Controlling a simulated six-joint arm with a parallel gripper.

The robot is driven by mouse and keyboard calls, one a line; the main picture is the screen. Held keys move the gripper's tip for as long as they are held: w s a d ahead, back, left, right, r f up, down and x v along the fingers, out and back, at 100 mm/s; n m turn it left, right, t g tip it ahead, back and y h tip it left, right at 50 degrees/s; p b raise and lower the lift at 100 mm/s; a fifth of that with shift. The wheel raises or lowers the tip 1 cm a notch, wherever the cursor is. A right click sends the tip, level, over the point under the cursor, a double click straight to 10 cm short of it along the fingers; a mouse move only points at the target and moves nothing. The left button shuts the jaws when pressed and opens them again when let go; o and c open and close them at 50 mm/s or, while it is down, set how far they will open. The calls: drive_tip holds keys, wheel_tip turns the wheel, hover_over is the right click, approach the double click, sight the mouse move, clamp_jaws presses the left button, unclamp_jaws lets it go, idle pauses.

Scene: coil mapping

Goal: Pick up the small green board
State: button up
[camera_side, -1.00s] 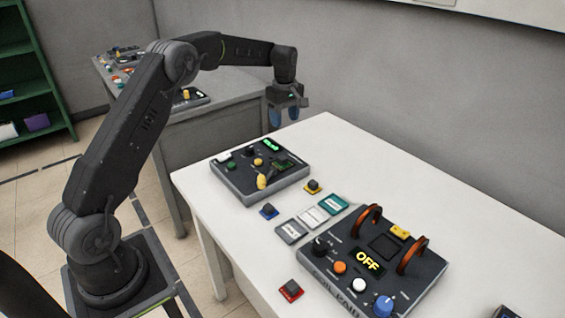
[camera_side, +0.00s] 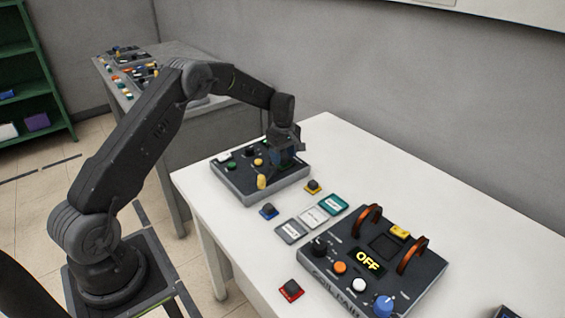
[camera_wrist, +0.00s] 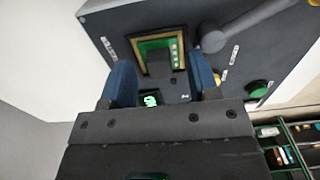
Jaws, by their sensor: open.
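The small green board (camera_wrist: 149,46) lies in a gold-framed recess on the dark control box (camera_side: 232,183). A grey block stands on it. In the wrist view my gripper (camera_wrist: 161,64) is open, with one blue finger on each side of the grey block. The fingers look apart from it. In the side view my gripper (camera_side: 286,158) is over the right part of the dark box and hides the board there.
A second box (camera_side: 425,268) with an "OFF" display and two copper coils stands nearer the camera. Small coloured tiles (camera_side: 313,217) lie between the boxes.

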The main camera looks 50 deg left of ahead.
drive_tip(key=shift+f, duration=0.75)
drive_tip(key=shift+c, duration=0.3)
clamp_jaws()
drive_tip(key=shift+r, duration=0.2)
